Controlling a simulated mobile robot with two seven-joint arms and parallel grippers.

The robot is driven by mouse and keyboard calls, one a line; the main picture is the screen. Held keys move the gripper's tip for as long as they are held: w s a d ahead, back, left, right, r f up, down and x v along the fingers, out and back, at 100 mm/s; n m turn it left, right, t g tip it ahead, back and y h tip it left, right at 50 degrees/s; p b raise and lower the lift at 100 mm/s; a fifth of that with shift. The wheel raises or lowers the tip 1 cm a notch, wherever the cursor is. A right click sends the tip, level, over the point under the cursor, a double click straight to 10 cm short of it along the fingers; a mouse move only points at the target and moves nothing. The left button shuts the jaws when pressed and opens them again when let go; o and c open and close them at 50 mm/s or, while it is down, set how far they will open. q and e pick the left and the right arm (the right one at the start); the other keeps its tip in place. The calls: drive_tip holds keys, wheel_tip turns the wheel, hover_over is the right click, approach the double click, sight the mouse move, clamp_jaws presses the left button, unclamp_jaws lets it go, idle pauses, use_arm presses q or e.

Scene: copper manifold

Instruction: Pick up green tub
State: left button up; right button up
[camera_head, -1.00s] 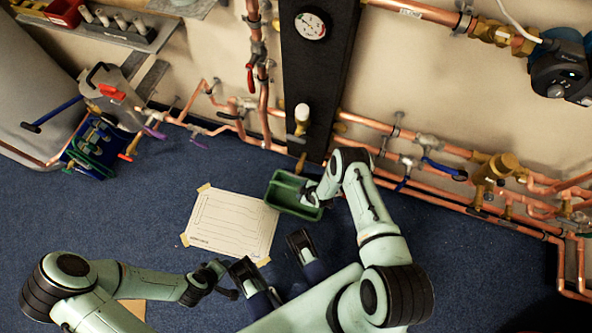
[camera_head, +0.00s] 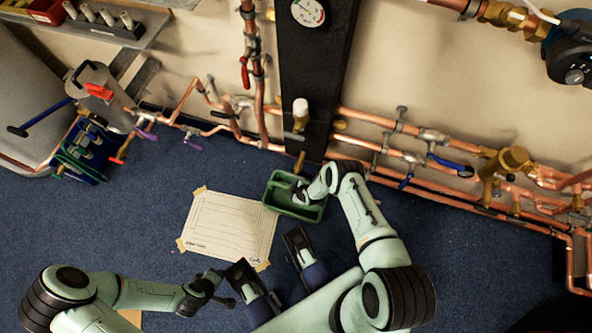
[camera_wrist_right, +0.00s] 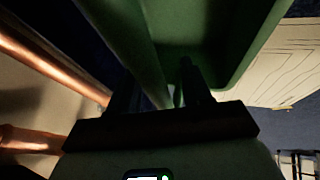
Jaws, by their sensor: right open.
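The green tub (camera_head: 283,205) stands on the blue floor beside the paper sheet, near the foot of the dark wall column. My right gripper (camera_head: 300,193) reaches down at the tub's right side. In the right wrist view the tub (camera_wrist_right: 220,40) fills the upper middle, and the open fingers of my right gripper (camera_wrist_right: 155,92) stand either side of its wall. I cannot tell whether they touch it. My left gripper (camera_head: 228,296) is low in the head view, well away from the tub; its jaw state is unclear.
A white sheet (camera_head: 228,228) is taped to the floor left of the tub. Copper pipes (camera_head: 400,158) with valves run along the wall behind and right. Floor between rack and sheet is clear.

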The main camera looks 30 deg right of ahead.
drive_tip(key=shift+f+b, duration=0.25)
drive_tip(key=shift+b, duration=0.05)
idle(0.4)
clamp_jaws()
